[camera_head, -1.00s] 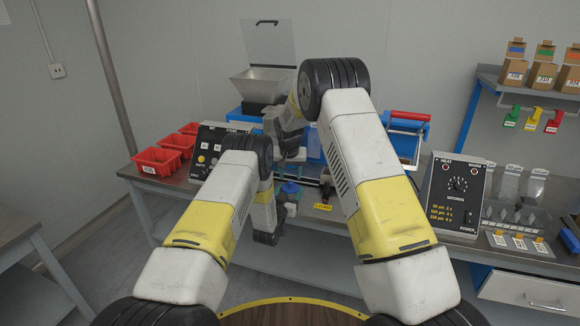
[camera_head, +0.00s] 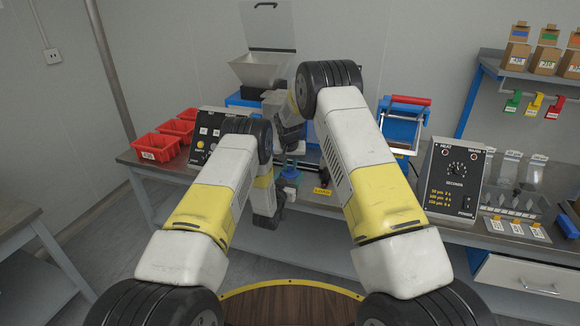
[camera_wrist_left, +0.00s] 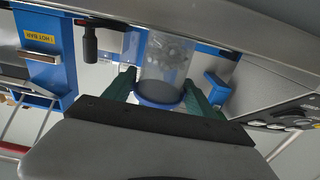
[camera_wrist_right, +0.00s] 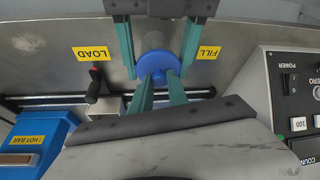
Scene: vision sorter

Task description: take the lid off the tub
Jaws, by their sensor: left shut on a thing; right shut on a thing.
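The blue lid (camera_wrist_right: 158,66) shows in the right wrist view, and in the head view it is a small blue shape (camera_head: 290,173) above the bench's front edge. My right gripper (camera_wrist_right: 160,88) is shut on it from above with its green fingers; in the head view it reaches down to it (camera_head: 291,160). The clear tub (camera_wrist_left: 165,62) shows in the left wrist view with pale contents and a blue rim. My left gripper (camera_wrist_left: 160,94) is shut on the tub, a green finger on either side. I cannot tell whether the lid still touches the tub.
A hopper (camera_head: 257,71) stands behind my grippers. Red bins (camera_head: 157,148) are at left. A blue-framed device with a red handle (camera_head: 405,110) and a heat timer panel (camera_head: 455,185) are at right. LOAD (camera_wrist_right: 92,53) and FILL (camera_wrist_right: 208,52) labels flank the tub.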

